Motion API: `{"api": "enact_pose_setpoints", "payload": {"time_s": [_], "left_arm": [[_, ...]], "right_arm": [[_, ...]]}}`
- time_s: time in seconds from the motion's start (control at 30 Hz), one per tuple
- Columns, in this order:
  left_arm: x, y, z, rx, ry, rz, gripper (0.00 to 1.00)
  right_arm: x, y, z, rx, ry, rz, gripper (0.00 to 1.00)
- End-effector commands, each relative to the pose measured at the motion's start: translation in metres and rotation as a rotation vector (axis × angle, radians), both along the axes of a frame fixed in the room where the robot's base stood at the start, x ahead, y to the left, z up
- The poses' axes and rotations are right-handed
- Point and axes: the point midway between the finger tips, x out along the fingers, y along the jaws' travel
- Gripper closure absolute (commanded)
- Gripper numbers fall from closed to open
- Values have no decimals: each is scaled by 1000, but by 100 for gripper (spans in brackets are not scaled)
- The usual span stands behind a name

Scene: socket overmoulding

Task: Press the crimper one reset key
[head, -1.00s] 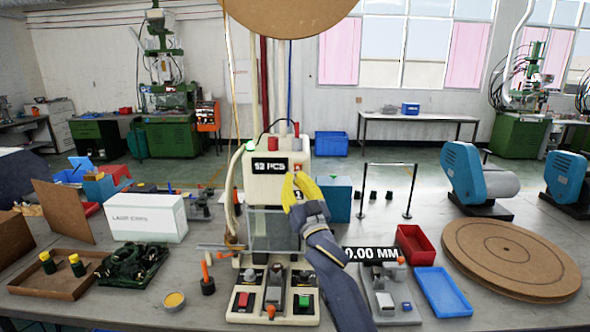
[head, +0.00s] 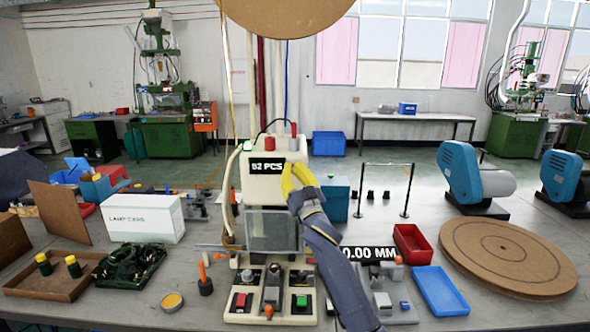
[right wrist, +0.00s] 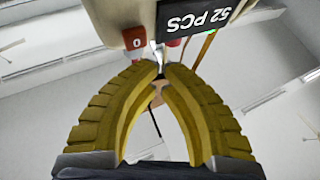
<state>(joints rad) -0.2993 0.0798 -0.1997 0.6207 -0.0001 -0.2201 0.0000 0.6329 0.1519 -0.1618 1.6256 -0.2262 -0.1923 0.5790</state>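The crimper (head: 272,190) is a cream bench machine in the middle of the table with a black "52 PCS" display (head: 267,168). A red key marked 0 (right wrist: 137,42) shows at the top of the right wrist view, beside the display. In the head view this key is hidden behind my right gripper (head: 288,172). The gripper's yellow fingers are at the upper right of the crimper's front. In the right wrist view the fingertips (right wrist: 163,68) come together just below the key, holding nothing. I cannot tell whether they touch it. My left gripper is out of view.
Red and green buttons sit on the crimper's base panel (head: 270,318). A red tray (head: 412,245) and a blue tray (head: 440,290) lie to the right, near a round brown board (head: 545,270). A white box (head: 145,218) and a brown tray (head: 50,285) are at left.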

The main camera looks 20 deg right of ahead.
Motion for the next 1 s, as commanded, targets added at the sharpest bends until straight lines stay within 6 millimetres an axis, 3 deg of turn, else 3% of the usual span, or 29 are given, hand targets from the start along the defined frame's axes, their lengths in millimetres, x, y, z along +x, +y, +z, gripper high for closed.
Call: {"api": "enact_pose_setpoints", "payload": {"time_s": [0.3, 1.0], "left_arm": [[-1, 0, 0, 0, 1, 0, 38], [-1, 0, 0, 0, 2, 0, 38]], "right_arm": [[10, -3, 0, 1, 0, 0, 100], [10, -3, 0, 1, 0, 0, 100]]}}
